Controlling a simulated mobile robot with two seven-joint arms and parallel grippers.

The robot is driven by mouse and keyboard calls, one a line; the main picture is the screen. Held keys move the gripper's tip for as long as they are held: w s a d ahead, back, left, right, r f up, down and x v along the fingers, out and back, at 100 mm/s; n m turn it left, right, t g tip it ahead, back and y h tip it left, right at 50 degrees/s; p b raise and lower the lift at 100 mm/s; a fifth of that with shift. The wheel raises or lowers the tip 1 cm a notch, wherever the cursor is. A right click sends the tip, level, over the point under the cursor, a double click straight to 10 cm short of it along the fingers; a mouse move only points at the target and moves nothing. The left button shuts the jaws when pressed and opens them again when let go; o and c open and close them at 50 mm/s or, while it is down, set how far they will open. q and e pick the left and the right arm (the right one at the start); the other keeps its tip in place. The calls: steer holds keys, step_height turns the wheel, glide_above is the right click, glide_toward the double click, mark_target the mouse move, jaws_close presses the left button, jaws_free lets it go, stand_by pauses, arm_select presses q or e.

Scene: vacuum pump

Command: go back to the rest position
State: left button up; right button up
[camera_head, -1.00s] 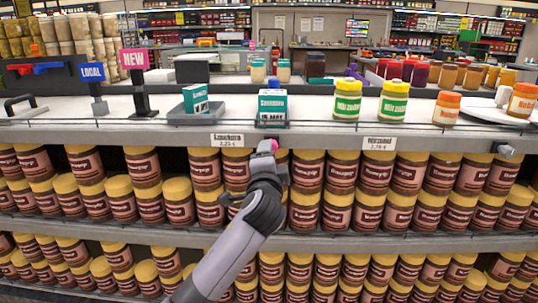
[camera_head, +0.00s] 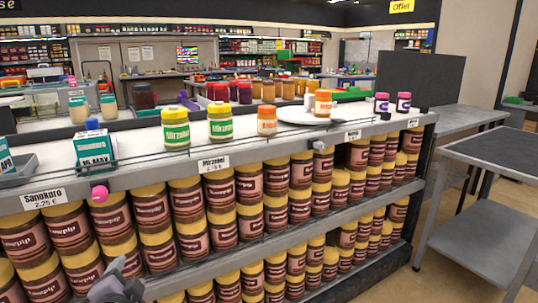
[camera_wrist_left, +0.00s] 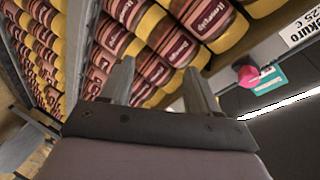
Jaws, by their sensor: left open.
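My left gripper (camera_head: 118,278) shows only in part at the bottom left of the head view, in front of the lower shelf of jars. In the left wrist view its two fingers (camera_wrist_left: 158,85) stand apart with nothing between them. Beyond the fingers are brown jars with yellow lids (camera_wrist_left: 205,18), apart from them as far as I can tell. My right gripper is in neither view.
A long shelf unit (camera_head: 250,155) runs close in front, with brown jars (camera_head: 187,200) below. On top stand a teal-and-white box (camera_head: 94,150), green-labelled jars (camera_head: 176,130) and an orange-lidded jar (camera_head: 267,122). A pink knob (camera_head: 99,193) sits at the shelf edge. A grey table (camera_head: 490,200) stands right; floor shows between.

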arm_select(q)
steer(key=s+d+f+n+g+h, duration=0.2)
steer(key=s+d+f+n+h, duration=0.3)
steer(key=s+f, duration=0.6)
steer(key=s+d+f+n+g+h, duration=0.2)
steer(key=s+d+f, duration=0.6)
steer(key=s, duration=0.4)
step_height(320, 180, up, 10)
steer(key=s+a+p, duration=0.1)
steer(key=a+p, duration=0.1)
steer(key=p, duration=1.1)
steer(key=shift+a, duration=0.4)
steer(key=shift+r, duration=0.1)
